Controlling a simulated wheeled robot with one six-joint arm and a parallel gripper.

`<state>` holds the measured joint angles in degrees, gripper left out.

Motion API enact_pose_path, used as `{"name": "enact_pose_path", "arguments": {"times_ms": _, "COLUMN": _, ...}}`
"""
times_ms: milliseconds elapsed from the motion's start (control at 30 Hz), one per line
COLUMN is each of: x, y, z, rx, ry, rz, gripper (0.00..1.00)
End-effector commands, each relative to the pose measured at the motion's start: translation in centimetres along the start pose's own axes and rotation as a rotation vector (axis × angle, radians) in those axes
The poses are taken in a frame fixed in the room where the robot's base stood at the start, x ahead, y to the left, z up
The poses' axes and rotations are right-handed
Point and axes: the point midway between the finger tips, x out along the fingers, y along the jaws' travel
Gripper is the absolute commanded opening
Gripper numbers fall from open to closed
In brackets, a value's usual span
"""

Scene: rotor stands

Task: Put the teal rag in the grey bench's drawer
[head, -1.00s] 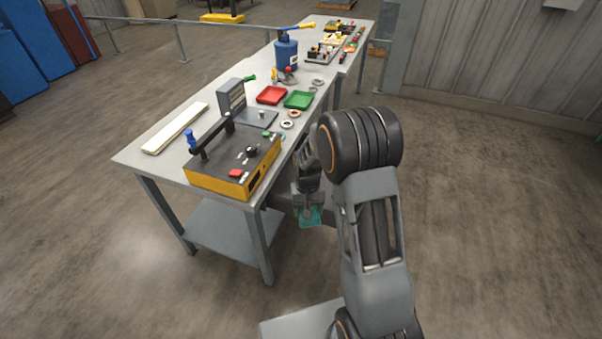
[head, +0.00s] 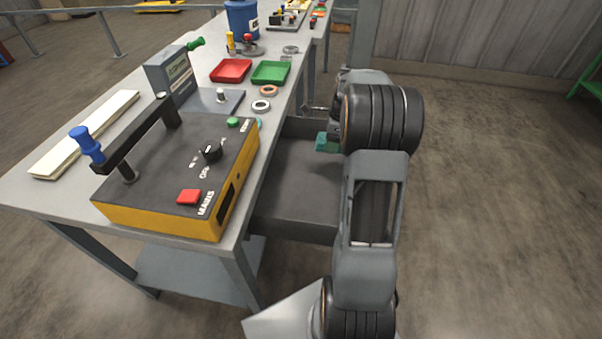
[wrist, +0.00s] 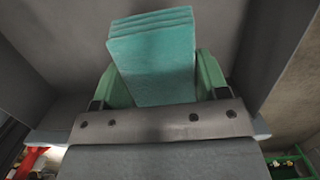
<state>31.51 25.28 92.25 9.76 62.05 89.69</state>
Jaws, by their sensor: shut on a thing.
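The teal rag (wrist: 152,62) is a folded, layered block between the green fingers of my gripper (wrist: 155,85) in the wrist view. In the head view the rag (head: 327,142) shows as a small teal patch, with my arm hiding most of my gripper. My gripper is shut on the rag. The grey bench's drawer (head: 295,205) is pulled out from the right side of the bench (head: 215,95), and its dark floor shows. The rag is over the far part of the drawer; I cannot tell whether it touches the floor. Grey drawer surfaces surround it in the wrist view.
A yellow and black control box (head: 170,215) stands on the near bench end, close to the drawer. Red (head: 231,70) and green (head: 271,72) trays and several rings lie farther along. Open concrete floor (head: 480,220) is to the right.

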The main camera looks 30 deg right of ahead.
Motion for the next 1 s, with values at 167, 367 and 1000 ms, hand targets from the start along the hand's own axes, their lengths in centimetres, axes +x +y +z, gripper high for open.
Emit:
{"name": "enact_pose_path", "arguments": {"times_ms": 167, "x": 3.0, "y": 0.0, "z": -0.7, "rx": 0.027, "ry": 0.000, "rz": 0.000, "gripper": 0.45}}
{"name": "enact_pose_path", "arguments": {"times_ms": 367, "x": 4.2, "y": 0.0, "z": -0.9, "rx": 0.024, "ry": 0.000, "rz": -0.002, "gripper": 0.45}}
{"name": "enact_pose_path", "arguments": {"times_ms": 1000, "x": 9.1, "y": 0.0, "z": -1.6, "rx": 0.022, "ry": 0.001, "rz": -0.002, "gripper": 0.45}}
